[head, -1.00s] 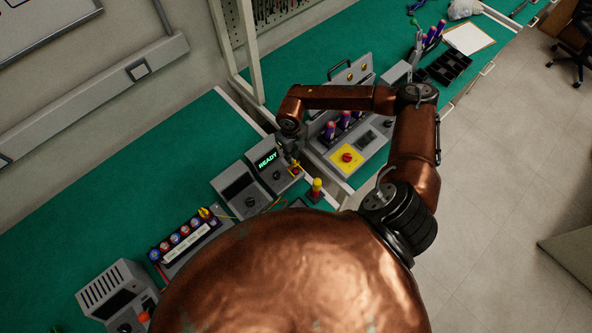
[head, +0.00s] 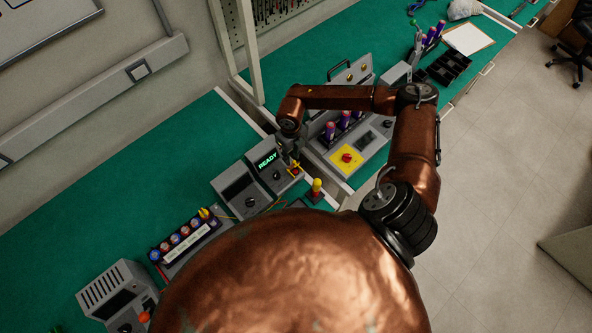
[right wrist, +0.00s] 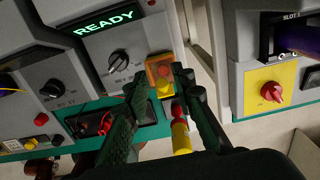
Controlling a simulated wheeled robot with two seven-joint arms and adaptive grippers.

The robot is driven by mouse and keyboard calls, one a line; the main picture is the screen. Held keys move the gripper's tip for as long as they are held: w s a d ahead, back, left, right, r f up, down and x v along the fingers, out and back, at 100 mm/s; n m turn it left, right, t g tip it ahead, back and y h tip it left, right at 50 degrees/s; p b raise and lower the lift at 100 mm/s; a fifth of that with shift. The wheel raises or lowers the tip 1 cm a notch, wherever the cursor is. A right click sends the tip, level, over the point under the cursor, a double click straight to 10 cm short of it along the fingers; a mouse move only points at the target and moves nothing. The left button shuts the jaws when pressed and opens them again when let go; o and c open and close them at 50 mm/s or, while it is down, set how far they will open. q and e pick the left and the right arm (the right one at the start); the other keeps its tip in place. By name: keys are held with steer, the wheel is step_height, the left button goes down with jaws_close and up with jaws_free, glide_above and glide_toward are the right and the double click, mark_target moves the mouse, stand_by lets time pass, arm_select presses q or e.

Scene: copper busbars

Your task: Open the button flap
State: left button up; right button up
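The button flap (right wrist: 153,67) is a small orange, see-through cover on the right part of the grey unit with the READY display (right wrist: 107,22). A red-and-yellow button area shows at the flap; whether the flap is fully down I cannot tell. In the head view the flap area (head: 295,168) is small and partly hidden by my gripper. My right gripper (right wrist: 157,80) is open, its two dark fingers apart with the tips on either side of the flap's lower part. Contact cannot be made out. It also shows in the head view (head: 287,155). My left gripper is not in view.
A red-and-yellow cylinder (right wrist: 180,130) stands close below, between the fingers. A black knob (right wrist: 118,62) is left of the flap. Another unit with a red knob on a yellow plate (right wrist: 271,92) stands to the right, across a gap. Green bench top (head: 120,185) is free at the left.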

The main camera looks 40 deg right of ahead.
mark_target(294, 161)
step_height(294, 161, up, 7)
steer(key=p, duration=0.3)
steer(key=shift+f+p, duration=0.15)
steer(key=shift+p, duration=0.15)
steer(key=shift+o, duration=0.5)
steer(key=shift+o, duration=0.3)
steer(key=shift+f+b, duration=0.1)
steer(key=shift+b, duration=0.3)
steer(key=s+b, duration=0.1)
steer(key=b, duration=1.1)
steer(key=shift+s+r+b, duration=0.2)
steer(key=shift+r+b, duration=0.15)
steer(key=shift+b, duration=0.1)
steer(key=shift+f, duration=3.7)
steer(key=shift+c, duration=0.3)
jaws_close()
